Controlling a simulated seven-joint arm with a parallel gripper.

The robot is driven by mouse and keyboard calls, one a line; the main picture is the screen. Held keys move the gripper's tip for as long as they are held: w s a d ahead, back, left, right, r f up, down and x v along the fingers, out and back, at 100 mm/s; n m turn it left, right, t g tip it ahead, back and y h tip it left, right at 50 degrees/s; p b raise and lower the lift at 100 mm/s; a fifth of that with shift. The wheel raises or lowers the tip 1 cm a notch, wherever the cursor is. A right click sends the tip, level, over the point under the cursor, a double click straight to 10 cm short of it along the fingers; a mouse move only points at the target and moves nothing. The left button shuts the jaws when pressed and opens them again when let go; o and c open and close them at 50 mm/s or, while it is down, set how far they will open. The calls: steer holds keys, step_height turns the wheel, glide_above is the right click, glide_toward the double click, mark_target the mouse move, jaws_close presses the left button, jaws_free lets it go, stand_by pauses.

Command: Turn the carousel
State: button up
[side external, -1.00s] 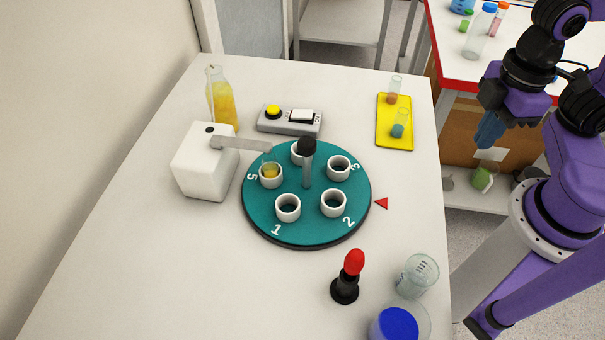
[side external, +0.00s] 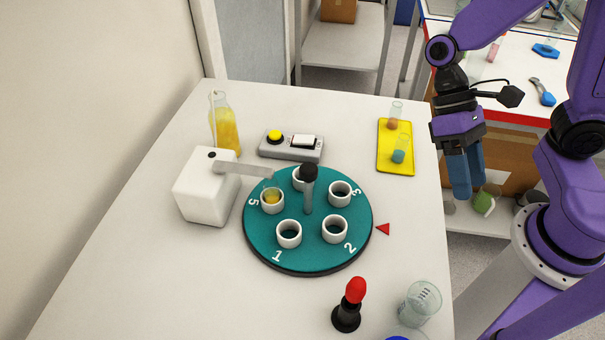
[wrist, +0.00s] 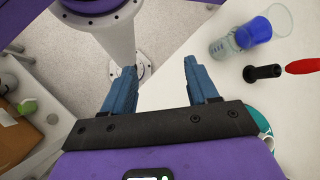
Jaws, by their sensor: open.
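The carousel (side external: 263,232) is a round teal disc on the white table, with white cup holders and printed numbers around its rim. A dark-topped grey post (side external: 308,190) stands upright near its middle. The holder by number 5 (side external: 272,201) has a vial of yellow liquid in it; the other holders look empty. A red triangle (side external: 383,229) lies on the table at the right of the disc, between numbers 2 and 3. My gripper (side external: 464,192) is open and empty, off the table's right edge, apart from the carousel. In the wrist view, its blue fingers (wrist: 158,82) are spread.
A white box with a grey arm (side external: 205,187) reaches over the carousel's left side. Behind stand a yellow bottle (side external: 225,130), a button panel (side external: 291,147) and a yellow tray (side external: 395,164). A red-topped black stand (side external: 347,315) and a beaker (side external: 419,303) are in front.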

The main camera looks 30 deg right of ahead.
steer(key=w+a+m+g+y, duration=0.2)
steer(key=w+a+m+y, duration=0.1)
steer(key=m+y, duration=0.15)
steer(key=m+t+y, duration=0.6)
steer(key=m+y, duration=0.5)
steer(key=m, duration=0.2)
glide_toward(302, 176)
steer(key=x, duration=1)
jaws_close()
